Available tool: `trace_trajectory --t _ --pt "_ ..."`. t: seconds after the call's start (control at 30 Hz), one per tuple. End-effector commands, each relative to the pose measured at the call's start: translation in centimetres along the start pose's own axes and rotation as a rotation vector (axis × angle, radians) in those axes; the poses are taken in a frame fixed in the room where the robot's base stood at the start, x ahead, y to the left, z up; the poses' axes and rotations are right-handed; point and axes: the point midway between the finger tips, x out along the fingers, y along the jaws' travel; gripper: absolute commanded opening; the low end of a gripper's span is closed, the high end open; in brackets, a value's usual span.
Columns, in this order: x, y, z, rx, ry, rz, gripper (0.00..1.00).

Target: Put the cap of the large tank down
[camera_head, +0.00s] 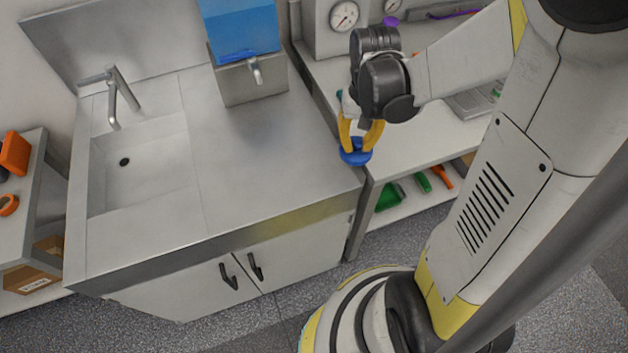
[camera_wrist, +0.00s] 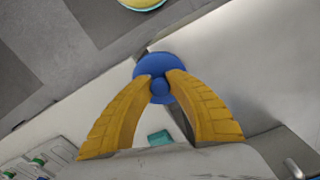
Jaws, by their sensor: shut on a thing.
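A round blue cap (camera_head: 356,155) with a knob on top is held between the yellow fingers of my gripper (camera_head: 360,146). In the wrist view the fingertips of my gripper (camera_wrist: 162,84) close on the knob of the blue cap (camera_wrist: 148,70), and its wider disc lies beyond them. In the head view the cap appears over the right end of the steel sink counter (camera_head: 270,150), by the gap to the bench beside it. I cannot tell how high above the surface it is. A blue tank (camera_head: 240,28) with a tap stands at the back of the counter.
The sink basin (camera_head: 140,160) with its faucet (camera_head: 118,98) is at the left of the counter. The counter between basin and cap is clear. A white bench (camera_head: 420,145) stands to the right, with green and orange items on its lower shelf. A gauge panel (camera_head: 343,16) is behind.

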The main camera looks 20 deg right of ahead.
Motion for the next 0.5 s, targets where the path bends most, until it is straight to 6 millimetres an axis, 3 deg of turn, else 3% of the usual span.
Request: trace_trajectory --t 0.17,0.5 --pt "1.9 -1.2 0.0 -0.001 0.000 0.000 0.02" --pt "6.6 -8.5 -3.3 -0.001 0.000 0.000 0.02"
